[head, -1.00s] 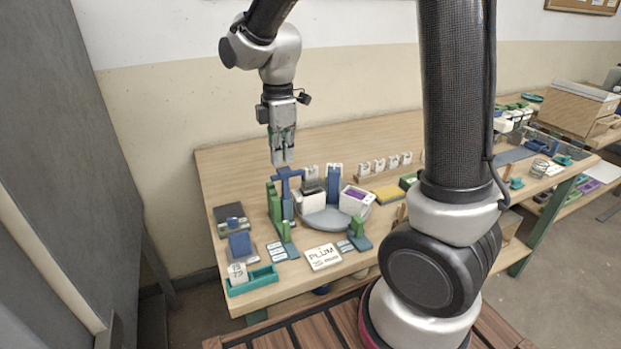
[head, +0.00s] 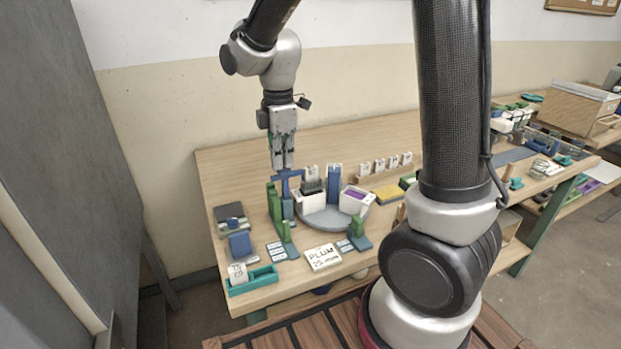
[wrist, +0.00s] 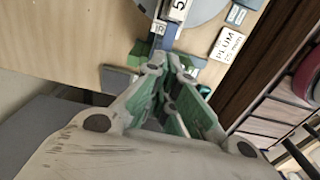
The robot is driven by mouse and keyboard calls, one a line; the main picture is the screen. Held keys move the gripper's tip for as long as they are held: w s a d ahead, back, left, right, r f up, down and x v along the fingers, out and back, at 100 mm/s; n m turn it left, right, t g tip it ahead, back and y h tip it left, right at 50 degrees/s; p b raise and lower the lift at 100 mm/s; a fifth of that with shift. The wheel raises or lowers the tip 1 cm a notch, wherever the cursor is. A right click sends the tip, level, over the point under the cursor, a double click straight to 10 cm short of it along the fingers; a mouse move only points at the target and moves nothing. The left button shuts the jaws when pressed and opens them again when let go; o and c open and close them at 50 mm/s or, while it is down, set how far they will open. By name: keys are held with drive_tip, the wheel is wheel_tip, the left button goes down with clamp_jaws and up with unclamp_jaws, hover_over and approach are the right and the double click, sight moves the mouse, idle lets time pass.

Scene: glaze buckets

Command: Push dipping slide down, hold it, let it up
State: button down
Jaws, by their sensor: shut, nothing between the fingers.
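The dipping slide is a blue T-topped piece (head: 287,176) on a green upright stand (head: 275,203) at the left of the grey round turntable (head: 322,217). My gripper (head: 283,166) points down with its fingers together and empty, right above the top of the blue slide. I cannot tell whether the fingertips touch it. In the wrist view the fingers (wrist: 172,66) are close together, and a blue part shows just beyond their tips. Two white buckets stand on the turntable, one with dark contents (head: 310,197) and one with purple (head: 355,198).
A card reading PLUM (head: 323,257) lies at the table's front. A teal tray (head: 253,281) and a dark blue block (head: 240,245) are at the left front. A rack of white tags (head: 385,168) stands behind. The table's back left is bare.

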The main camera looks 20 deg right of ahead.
sight(283, 170)
drive_tip(key=shift+f, duration=3.2)
drive_tip(key=shift+r, duration=0.1)
idle(0.8)
drive_tip(key=shift+r, duration=5.25)
drive_tip(key=shift+m, duration=0.7)
drive_tip(key=shift+s+d+f+m, duration=0.1)
drive_tip(key=shift+s+f+m, duration=0.2)
drive_tip(key=shift+m, duration=0.4)
drive_tip(key=s+d+r+m+t, duration=0.2)
drive_tip(key=s+d+r+m, duration=0.2)
drive_tip(key=s+d+m, duration=0.3)
drive_tip(key=s+d+r+m+t, duration=0.2)
drive_tip(key=s+d+r+m, duration=0.2)
drive_tip(key=s+d+m, duration=0.3)
drive_tip(key=s+m, duration=0.1)
drive_tip(key=s, duration=0.4)
drive_tip(key=shift+s+d, duration=0.2)
drive_tip(key=shift+d, duration=0.15)
